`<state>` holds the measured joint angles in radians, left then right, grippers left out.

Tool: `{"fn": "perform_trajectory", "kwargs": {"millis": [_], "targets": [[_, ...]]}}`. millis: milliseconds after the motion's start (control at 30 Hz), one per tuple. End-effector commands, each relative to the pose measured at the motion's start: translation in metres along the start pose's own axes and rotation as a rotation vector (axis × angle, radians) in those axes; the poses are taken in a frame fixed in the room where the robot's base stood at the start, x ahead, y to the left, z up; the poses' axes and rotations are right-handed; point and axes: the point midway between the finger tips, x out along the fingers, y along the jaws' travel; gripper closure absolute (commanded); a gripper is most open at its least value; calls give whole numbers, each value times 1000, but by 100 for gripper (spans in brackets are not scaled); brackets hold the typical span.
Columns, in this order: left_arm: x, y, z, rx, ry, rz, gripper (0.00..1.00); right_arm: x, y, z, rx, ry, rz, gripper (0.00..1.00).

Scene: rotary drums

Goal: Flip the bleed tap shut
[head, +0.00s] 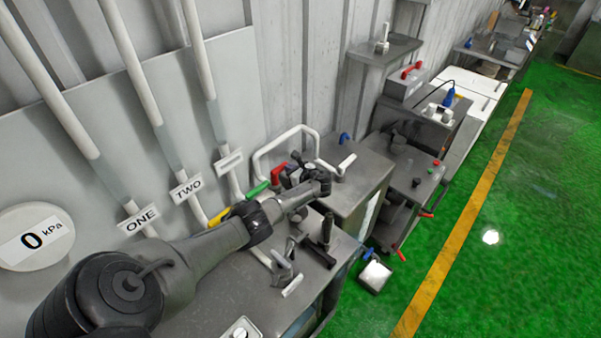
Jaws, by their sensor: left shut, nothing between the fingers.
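My left arm reaches in from the lower left over the grey bench. My left gripper (294,176) is shut and empty at the far end of the pipework. Its fingertips are close to a red lever handle (278,173); I cannot tell whether they touch it. A green handle (258,188) and a yellow handle (219,216) sit on the pipes to the left, the yellow one beside my forearm. No label marks which of these is the bleed tap. My wrist hides part of the pipework. My right gripper is not in view.
Pipes labelled ONE (141,220) and TWO (187,187) run down the wall panel, beside a round gauge (36,238) reading 0 kPa. A bent white pipe (284,137) stands behind the gripper. Black and grey fittings (318,246) stand on the bench. The green floor at right is largely clear.

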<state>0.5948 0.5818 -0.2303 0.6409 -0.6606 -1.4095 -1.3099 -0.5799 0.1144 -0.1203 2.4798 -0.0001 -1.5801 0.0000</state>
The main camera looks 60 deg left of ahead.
Motion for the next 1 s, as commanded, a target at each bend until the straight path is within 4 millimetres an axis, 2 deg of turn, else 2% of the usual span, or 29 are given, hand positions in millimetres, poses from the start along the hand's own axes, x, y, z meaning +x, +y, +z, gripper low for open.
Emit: {"fn": "perform_trajectory", "kwargs": {"millis": [200,667,833,1000], "targets": [[7,4,2,-1,1,6,100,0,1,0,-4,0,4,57],[7,4,2,-1,1,6,100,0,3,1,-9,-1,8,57],[0,4,1,0,2,8,100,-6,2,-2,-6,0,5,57],[-16,6,-2,-3,3,13,100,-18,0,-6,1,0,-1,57]]}}
